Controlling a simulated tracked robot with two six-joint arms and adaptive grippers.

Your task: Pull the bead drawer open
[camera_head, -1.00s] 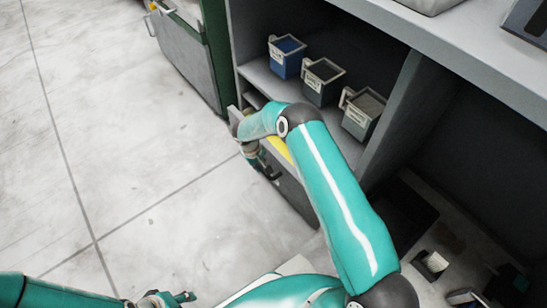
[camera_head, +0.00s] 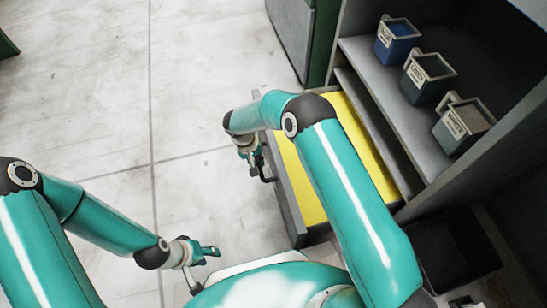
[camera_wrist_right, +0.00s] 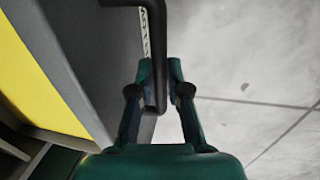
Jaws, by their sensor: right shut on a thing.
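The bead drawer (camera_head: 292,185) stands well out from the cabinet under the shelf. Its inside is bright yellow, and its front is grey. The yellow and grey also show in the right wrist view (camera_wrist_right: 75,75). My right gripper (camera_head: 259,172) is at the drawer's front. In the right wrist view its two fingers (camera_wrist_right: 160,75) are shut on the dark bar handle (camera_wrist_right: 155,50). My right arm covers part of the drawer. My left gripper (camera_head: 206,252) is at the lower left, apart from the drawer; its fingers are too small to read.
Several small bins, one of them blue (camera_head: 397,38), stand on the shelf (camera_head: 375,72) above the drawer. A dark tray (camera_head: 455,250) lies at the lower right. The pale floor (camera_head: 190,80) is clear on the left.

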